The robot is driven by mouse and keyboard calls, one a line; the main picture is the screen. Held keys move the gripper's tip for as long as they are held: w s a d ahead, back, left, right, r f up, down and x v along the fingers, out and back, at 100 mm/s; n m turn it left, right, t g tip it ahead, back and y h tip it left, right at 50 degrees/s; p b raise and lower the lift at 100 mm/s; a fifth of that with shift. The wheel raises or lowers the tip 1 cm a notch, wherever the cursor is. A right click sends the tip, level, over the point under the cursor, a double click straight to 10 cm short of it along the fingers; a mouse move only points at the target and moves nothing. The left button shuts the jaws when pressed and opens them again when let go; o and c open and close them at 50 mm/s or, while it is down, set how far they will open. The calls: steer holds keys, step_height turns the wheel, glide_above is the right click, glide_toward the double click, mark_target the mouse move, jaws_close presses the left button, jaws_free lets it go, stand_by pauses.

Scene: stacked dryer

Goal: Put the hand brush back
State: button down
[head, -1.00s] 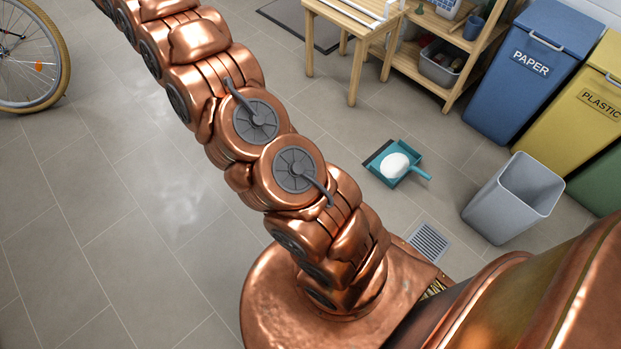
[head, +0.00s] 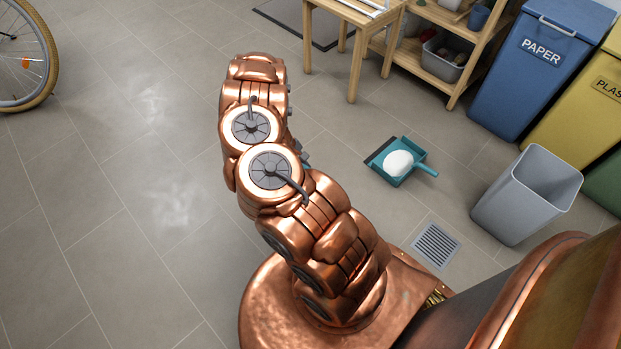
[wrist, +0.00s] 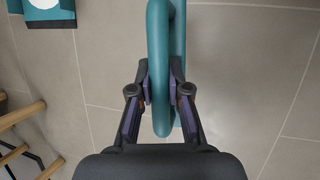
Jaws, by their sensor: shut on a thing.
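The hand brush (wrist: 160,60) shows in the wrist view as a teal, looped handle standing along the middle of the picture. My gripper (wrist: 160,88) is shut on this handle, one finger on each side. The brush's bristles are not visible, and its upper end runs out of the picture. Part of the dustpan (wrist: 62,18) also shows at the wrist view's top left.
A wooden table (head: 354,75) and wooden shelf (head: 425,75) stand at the back. A blue paper bin (head: 530,75), a yellow bin (head: 580,125) and a grey open bin (head: 515,215) stand at right. A bicycle wheel (head: 48,85) is at left. The left floor is clear.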

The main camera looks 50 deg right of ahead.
steer(key=shift+m, duration=0.4)
steer(key=s+f, duration=0.2)
steer(key=s+f+b, duration=0.1)
steer(key=s+f, duration=0.1)
steer(key=f, duration=0.1)
steer(key=s+f, duration=0.2)
steer(key=shift+s+a+f+b, duration=0.15)
steer(key=shift+f+b, duration=0.15)
steer(key=shift+f, duration=0.3)
steer(key=w+d+f+b, duration=0.1)
steer(key=w+d+b, duration=0.8)
steer(key=w, duration=0.3)
steer(key=shift+w+d+f, duration=0.15)
steer(key=shift+d, duration=0.25)
step_height(320, 180, down, 4)
steer(key=b, duration=0.2)
steer(key=shift+r+b, duration=0.2)
steer(key=shift+b, duration=0.2)
steer(key=shift+r, duration=0.1)
steer(key=c, duration=1.1)
jaws_free()
steer(key=shift+c, duration=0.2)
